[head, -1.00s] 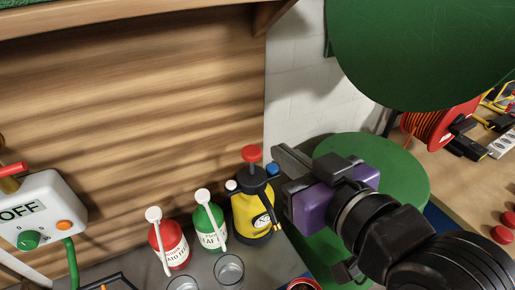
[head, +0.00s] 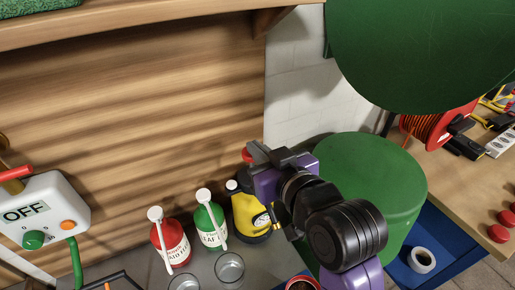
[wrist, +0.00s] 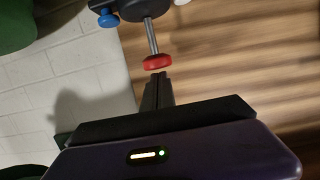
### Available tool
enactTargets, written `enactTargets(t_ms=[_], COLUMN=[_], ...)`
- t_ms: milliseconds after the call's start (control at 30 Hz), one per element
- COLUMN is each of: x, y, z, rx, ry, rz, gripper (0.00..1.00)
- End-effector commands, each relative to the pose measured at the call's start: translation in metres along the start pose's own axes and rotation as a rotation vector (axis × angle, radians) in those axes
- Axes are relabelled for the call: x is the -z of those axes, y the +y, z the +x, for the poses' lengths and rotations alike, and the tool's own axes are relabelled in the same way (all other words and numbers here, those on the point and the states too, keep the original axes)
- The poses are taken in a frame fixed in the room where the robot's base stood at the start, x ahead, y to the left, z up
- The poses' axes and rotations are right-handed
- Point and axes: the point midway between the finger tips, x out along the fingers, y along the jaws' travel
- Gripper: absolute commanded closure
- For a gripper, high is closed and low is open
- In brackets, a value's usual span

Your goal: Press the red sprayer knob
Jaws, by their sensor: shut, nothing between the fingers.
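The red sprayer knob (head: 246,156) shows only partly in the head view, with my gripper (head: 259,151) covering its right side. The black and yellow sprayer (head: 247,212) stands upright below it. In the wrist view the red knob (wrist: 158,62) sits on a bare metal rod (wrist: 151,37) that leads to the sprayer's dark top (wrist: 137,8). My gripper (wrist: 161,77) is shut and empty, its fingertips at the knob's outer side. I cannot tell whether they touch it.
A green bottle (head: 208,225) and a red bottle (head: 171,244) with white pumps stand left of the sprayer, with clear glasses (head: 229,268) in front. A large green disc (head: 425,50) hangs above my arm. A green cylinder (head: 385,180) stands to the right.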

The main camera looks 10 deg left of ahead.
Motion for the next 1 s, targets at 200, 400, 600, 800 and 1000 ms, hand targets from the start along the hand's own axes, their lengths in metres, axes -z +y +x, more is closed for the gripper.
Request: enactTargets(t_ms=[200, 400, 600, 800, 1000], x=[-0.002, -0.004, -0.031, -0.044, -0.045], y=[0.000, 0.000, 0.000, 0.000, 0.000], z=[0.000, 0.001, 0.008, 0.011, 0.011], rx=[0.000, 0.000, 0.000, 0.001, 0.001], ry=[0.000, -0.001, -0.003, -0.004, -0.008], rz=[0.000, 0.000, 0.000, 0.000, 0.001], gripper=[1.00, 1.00, 1.00, 1.00, 1.00])
